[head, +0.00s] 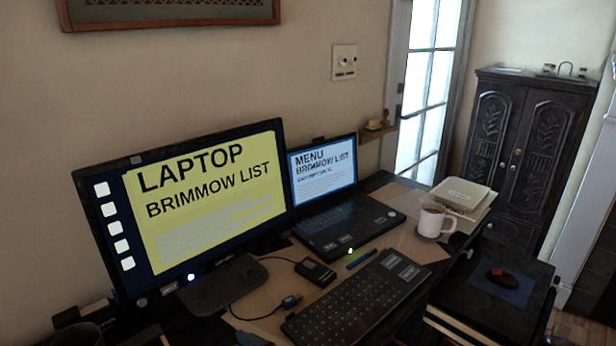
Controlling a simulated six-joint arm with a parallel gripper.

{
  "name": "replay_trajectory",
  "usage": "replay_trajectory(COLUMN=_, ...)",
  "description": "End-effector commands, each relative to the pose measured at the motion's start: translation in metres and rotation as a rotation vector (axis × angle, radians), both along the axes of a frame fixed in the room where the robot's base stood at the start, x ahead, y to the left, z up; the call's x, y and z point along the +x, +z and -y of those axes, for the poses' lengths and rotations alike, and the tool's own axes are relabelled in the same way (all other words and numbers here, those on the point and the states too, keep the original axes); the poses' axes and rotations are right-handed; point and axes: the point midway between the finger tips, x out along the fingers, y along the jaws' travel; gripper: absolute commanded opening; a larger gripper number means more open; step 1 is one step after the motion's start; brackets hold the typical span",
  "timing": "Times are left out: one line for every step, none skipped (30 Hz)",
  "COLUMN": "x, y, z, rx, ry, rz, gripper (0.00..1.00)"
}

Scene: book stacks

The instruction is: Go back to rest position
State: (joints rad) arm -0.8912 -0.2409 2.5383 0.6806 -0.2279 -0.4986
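My gripper is not in the head view, and no part of my arm is clearly seen. A desk (408,248) carries a large monitor (205,205) with a yellow "LAPTOP BRIMMOW LIST" page. An open laptop (345,215) stands right of it, showing "MENU BRIMMOW LIST". A dark keyboard (355,305) lies in front of them. A white mug (432,221) of brown drink stands right of the laptop. Book-like items (462,194) are stacked behind the mug.
A red and black mouse (502,277) sits on a blue pad (508,292) on a lower dark surface at right. A carved dark cabinet (525,150) stands behind.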

Motion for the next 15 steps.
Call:
replay_trajectory(x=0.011, y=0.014, z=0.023, rx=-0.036, ry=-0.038, rz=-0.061, gripper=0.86)
replay_trajectory(x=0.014, y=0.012, z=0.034, rx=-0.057, ry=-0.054, rz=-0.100, gripper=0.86)
replay_trajectory(x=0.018, y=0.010, z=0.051, rx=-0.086, ry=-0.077, rz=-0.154, gripper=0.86)
replay_trajectory(x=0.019, y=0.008, z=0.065, rx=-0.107, ry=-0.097, rz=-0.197, gripper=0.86)
replay_trajectory(x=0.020, y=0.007, z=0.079, rx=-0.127, ry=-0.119, rz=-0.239, gripper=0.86)
replay_trajectory(x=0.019, y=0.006, z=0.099, rx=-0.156, ry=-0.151, rz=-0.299, gripper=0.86)
replay_trajectory(x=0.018, y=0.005, z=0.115, rx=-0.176, ry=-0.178, rz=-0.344, gripper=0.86)
replay_trajectory(x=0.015, y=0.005, z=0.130, rx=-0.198, ry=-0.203, rz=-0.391, gripper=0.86)
replay_trajectory(x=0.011, y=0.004, z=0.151, rx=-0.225, ry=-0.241, rz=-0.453, gripper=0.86)
replay_trajectory(x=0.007, y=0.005, z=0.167, rx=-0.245, ry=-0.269, rz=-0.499, gripper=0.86)
replay_trajectory(x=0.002, y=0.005, z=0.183, rx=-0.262, ry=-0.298, rz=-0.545, gripper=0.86)
replay_trajectory(x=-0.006, y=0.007, z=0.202, rx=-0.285, ry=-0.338, rz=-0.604, gripper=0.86)
replay_trajectory(x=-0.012, y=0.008, z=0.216, rx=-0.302, ry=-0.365, rz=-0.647, gripper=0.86)
replay_trajectory(x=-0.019, y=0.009, z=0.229, rx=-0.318, ry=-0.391, rz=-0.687, gripper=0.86)
replay_trajectory(x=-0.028, y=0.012, z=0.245, rx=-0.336, ry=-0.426, rz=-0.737, gripper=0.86)
